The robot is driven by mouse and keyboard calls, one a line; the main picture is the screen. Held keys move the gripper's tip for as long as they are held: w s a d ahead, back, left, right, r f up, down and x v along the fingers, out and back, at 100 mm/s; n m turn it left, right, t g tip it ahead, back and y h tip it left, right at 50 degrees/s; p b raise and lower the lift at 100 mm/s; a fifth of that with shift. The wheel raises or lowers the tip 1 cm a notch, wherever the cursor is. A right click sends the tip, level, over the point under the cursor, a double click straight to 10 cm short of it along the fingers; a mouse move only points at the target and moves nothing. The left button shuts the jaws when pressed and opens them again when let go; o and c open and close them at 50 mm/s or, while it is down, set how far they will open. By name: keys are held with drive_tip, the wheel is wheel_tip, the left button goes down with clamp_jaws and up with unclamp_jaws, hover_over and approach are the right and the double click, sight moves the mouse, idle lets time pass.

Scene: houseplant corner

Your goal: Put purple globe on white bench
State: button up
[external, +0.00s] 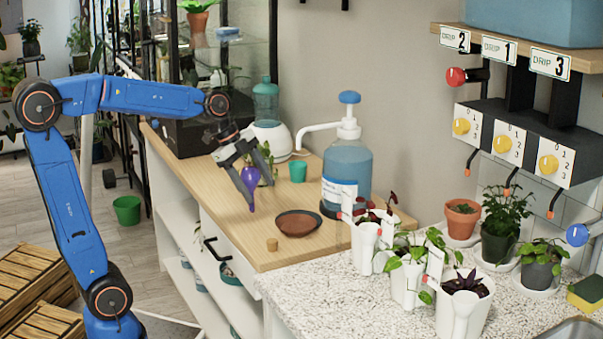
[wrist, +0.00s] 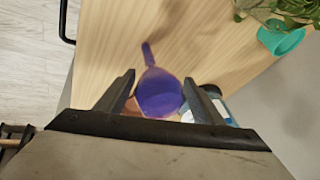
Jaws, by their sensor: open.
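The purple globe (external: 250,176), a round bulb with a thin stem, is over the wooden worktop, between the fingers of my gripper (external: 261,190). In the wrist view the globe (wrist: 158,92) sits between the two spread fingertips of my gripper (wrist: 158,84), with its stem pointing away. Gaps show beside the bulb. I cannot tell whether the globe touches the worktop. The white bench is probably the speckled white counter (external: 305,311) at the front right, bearing several potted plants.
Drip controls (external: 510,140) hang above.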

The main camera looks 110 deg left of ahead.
drive_tip(key=v, duration=1.1)
drive_tip(key=shift+s+r, duration=0.2)
drive_tip(key=shift+r, duration=0.15)
drive_tip(key=d+f+n, duration=0.1)
drive_tip(key=d+f, duration=0.3)
drive_tip(key=d, duration=0.5)
drive_tip(key=d+f+n, duration=0.1)
drive_tip(key=d+f, duration=0.3)
drive_tip(key=d, duration=0.5)
drive_tip(key=s+d+f+n+h, duration=0.1)
drive_tip(key=s+d+f+n, duration=0.2)
drive_tip(key=s+d+f, duration=0.5)
drive_tip(key=d+f, duration=0.3)
drive_tip(key=d, duration=0.1)
drive_tip(key=shift+s+d+g, duration=0.15)
drive_tip(key=shift+d+g, duration=0.05)
drive_tip(key=shift+g, duration=0.1)
